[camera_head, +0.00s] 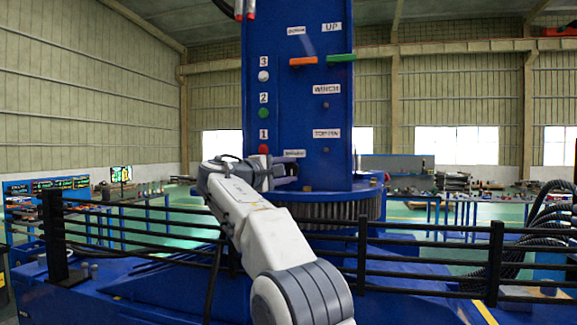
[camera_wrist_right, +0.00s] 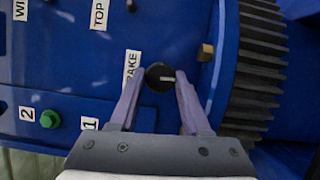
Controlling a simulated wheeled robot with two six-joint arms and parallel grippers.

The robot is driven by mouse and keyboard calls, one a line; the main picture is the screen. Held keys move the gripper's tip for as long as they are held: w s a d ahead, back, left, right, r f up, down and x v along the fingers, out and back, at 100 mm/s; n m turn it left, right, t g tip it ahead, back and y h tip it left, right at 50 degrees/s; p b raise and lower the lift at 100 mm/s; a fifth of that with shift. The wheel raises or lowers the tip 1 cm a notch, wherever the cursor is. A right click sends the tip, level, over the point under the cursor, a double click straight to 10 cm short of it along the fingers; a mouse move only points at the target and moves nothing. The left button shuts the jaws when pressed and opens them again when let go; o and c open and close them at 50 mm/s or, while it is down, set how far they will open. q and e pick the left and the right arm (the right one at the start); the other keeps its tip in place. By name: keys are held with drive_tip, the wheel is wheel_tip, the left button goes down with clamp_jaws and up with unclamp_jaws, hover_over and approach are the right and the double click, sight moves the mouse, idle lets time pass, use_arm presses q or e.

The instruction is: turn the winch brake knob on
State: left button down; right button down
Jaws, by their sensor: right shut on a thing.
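The winch brake knob is a round black knob (camera_wrist_right: 154,80) on the blue panel in the right wrist view. In the head view my right gripper (camera_head: 283,168) is at the lower part of the blue column, below the brake label (camera_head: 294,153), and the knob is hidden there. My left gripper is not in view.
The blue column (camera_head: 300,100) carries a red button (camera_head: 263,149), a green button (camera_head: 263,113), a white button (camera_head: 263,76), an orange lever (camera_head: 302,61) and a green lever (camera_head: 340,58). A toothed ring (camera_head: 335,210) surrounds its base. Black rails (camera_head: 430,248) run in front.

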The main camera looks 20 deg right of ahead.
drive_tip(key=shift+f+m+g, duration=0.1)
drive_tip(key=shift+m+g, duration=0.2)
drive_tip(key=shift+m, duration=0.2)
drive_tip(key=shift+c, duration=1.9)
unclamp_jaws()
drive_tip(key=shift+s+a, duration=0.2)
drive_tip(key=shift+a, duration=0.15)
drive_tip(key=b+v, duration=0.2)
drive_tip(key=v, duration=0.7)
drive_tip(key=shift+s+a, duration=0.2)
drive_tip(key=shift+s, duration=0.1)
